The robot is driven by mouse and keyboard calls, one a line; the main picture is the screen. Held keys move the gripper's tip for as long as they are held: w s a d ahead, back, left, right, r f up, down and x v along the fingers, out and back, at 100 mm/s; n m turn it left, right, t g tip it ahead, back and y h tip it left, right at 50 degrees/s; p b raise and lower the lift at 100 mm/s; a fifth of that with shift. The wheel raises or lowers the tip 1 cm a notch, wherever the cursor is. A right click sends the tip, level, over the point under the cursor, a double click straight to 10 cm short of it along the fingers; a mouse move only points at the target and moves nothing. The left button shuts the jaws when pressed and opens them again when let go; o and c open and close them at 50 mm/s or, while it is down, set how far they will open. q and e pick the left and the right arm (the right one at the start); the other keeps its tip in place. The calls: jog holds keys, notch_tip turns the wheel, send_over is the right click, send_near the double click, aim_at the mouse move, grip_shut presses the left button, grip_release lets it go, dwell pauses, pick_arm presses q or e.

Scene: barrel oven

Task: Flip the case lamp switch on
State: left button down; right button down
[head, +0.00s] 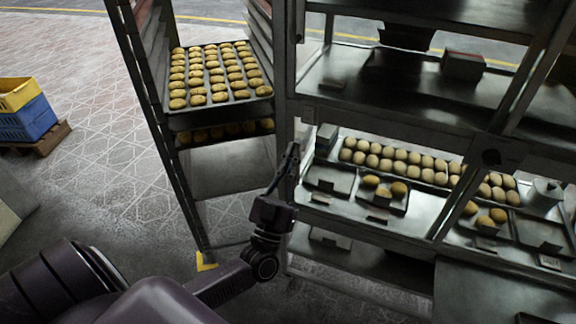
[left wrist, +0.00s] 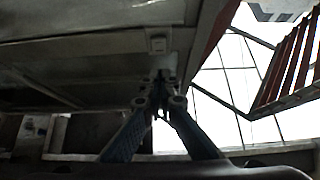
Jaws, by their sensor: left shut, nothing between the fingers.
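In the left wrist view a small pale box-like fitting (left wrist: 157,44), which looks like the lamp switch, sits on the underside or edge of a metal panel. Whether it is on or off is too small to tell. My left gripper (left wrist: 160,82) is shut and empty, its fingertips just below the fitting in that picture; I cannot tell if they touch it. In the head view the left gripper (head: 291,160) points up beside the corner post of the metal display case (head: 385,122). My right gripper is not in view.
A rack to the left holds a tray of buns (head: 218,75). Shelves inside the case carry rows of rolls (head: 400,160) and small trays. Blue and yellow crates (head: 28,118) stand on a pallet at far left. The tiled floor between is clear.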

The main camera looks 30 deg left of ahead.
aim_at(307, 121)
pick_arm(q)
jog(key=shift+h, duration=0.3)
jog(key=w+b, duration=0.1)
jog(key=w, duration=0.1)
jog(key=w+a+r, duration=0.1)
jog(key=w, duration=0.1)
jog(key=w+b, duration=0.1)
jog(key=w, duration=0.1)
jog(key=shift+w+a+r+b, duration=0.15)
jog(key=shift+w+r+b, duration=0.05)
jog(key=shift+w+b, duration=0.1)
jog(key=shift+r, duration=0.1)
jog(key=shift+w, duration=0.1)
jog(key=shift+w+a+f, duration=0.15)
jog(key=shift+w+f, duration=0.05)
jog(key=shift+w, duration=0.3)
jog(key=shift+s, duration=0.1)
